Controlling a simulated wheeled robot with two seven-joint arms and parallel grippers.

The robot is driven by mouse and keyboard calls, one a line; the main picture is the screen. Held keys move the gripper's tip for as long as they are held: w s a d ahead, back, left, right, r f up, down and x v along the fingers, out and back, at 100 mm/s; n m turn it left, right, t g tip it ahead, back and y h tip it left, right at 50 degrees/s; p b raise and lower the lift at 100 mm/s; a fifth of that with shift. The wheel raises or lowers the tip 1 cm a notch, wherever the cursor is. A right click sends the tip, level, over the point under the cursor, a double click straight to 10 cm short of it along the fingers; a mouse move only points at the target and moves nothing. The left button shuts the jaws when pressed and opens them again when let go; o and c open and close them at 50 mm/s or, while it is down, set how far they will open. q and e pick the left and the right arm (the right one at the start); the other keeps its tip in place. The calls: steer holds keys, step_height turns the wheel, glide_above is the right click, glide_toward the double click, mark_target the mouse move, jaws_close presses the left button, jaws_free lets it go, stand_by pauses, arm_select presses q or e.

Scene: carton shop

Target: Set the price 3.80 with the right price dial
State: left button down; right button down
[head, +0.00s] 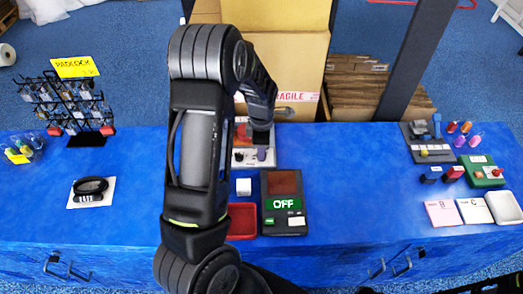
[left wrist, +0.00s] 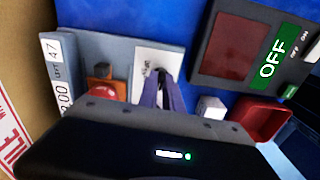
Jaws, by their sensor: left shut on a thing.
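The grey price panel (head: 277,140) stands on the blue counter below my left arm, which hides much of it. My left gripper (head: 262,144) points down at its near right part and is shut on the right price dial (head: 262,154). In the left wrist view the gripper's fingers (left wrist: 163,95) close over the dial on a white plate (left wrist: 150,58). A dark knob (head: 238,156) sits to its left in the head view. A strip on the panel (left wrist: 60,75) shows "47" and a number ending in ".00", hard to read.
A dark device with a green OFF label (head: 283,204), a white cube (head: 243,187) and a red tray (head: 243,221) stand in front of the panel. A red button on an orange block (left wrist: 102,90) is on the panel. A carton (head: 293,50) stands behind.

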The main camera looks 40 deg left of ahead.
arm_select(q)
steer(key=m+b, duration=0.1)
steer(key=m, duration=0.5)
steer(key=shift+b, duration=0.3)
steer(key=m+b, duration=0.1)
steer(key=m, duration=0.4)
steer(key=shift+m, duration=0.3)
steer(key=m+b, duration=0.2)
steer(key=m, duration=0.4)
steer(key=m+b, duration=0.1)
steer(key=m, duration=0.4)
steer(key=shift+m, duration=0.3)
steer(key=c, duration=1.5)
jaws_free()
steer(key=shift+r, duration=0.1)
